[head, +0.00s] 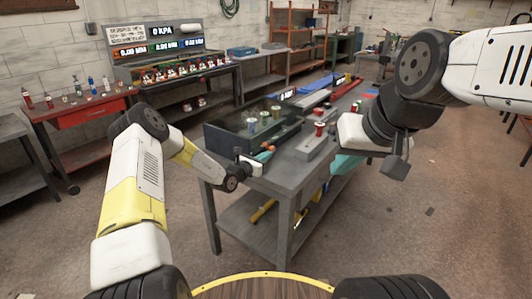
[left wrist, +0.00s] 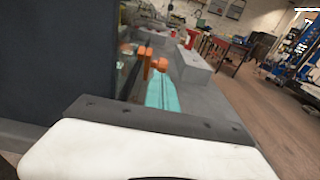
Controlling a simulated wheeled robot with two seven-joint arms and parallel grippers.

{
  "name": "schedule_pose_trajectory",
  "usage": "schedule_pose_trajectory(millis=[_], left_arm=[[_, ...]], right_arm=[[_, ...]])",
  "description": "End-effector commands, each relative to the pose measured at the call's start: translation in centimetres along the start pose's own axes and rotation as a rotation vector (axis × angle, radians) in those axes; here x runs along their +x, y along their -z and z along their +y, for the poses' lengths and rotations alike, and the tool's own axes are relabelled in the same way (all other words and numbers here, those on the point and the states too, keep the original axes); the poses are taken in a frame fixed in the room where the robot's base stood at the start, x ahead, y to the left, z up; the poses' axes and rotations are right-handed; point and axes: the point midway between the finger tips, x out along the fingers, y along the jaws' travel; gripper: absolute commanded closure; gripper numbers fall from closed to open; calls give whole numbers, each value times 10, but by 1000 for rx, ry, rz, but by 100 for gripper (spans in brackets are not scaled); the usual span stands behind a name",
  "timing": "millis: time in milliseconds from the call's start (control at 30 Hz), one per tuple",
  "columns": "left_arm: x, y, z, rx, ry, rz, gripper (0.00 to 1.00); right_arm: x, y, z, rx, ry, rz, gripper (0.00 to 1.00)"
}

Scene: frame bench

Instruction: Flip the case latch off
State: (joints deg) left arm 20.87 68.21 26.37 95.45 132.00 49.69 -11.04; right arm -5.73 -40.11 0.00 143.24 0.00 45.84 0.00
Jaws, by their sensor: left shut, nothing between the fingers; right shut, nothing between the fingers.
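A dark case (head: 228,140) with a see-through upper part stands on the grey bench, and round coloured parts show inside it. A small orange part (head: 269,148), perhaps the latch, is at the case's front right corner; orange pieces (left wrist: 148,62) also show in the left wrist view, beyond my gripper. I cannot tell the latch's position. My left gripper (head: 257,169) is shut and empty, close to that corner; contact is unclear. Its pale body fills the bottom of the left wrist view. My right gripper (head: 395,168) is shut and empty, held up right of the bench.
A grey box (head: 313,147) with a red knob (head: 320,129) stands right of the case. Blue and red items lie farther back on the bench. A red table (head: 75,115) and a gauge panel (head: 165,50) stand behind left.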

Motion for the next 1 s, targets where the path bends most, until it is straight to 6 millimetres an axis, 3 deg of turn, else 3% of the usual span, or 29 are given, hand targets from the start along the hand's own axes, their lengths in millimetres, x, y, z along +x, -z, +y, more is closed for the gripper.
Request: schedule_pose_trajectory(millis=[500, 1000], left_arm=[[8, -20, 0, 1, 0, 4, 100], [12, -26, 0, 0, -1, 5, 100]], right_arm=[[0, 0, 0, 0, 0, 0, 100], [0, 0, 0, 0, 0, 0, 100]])
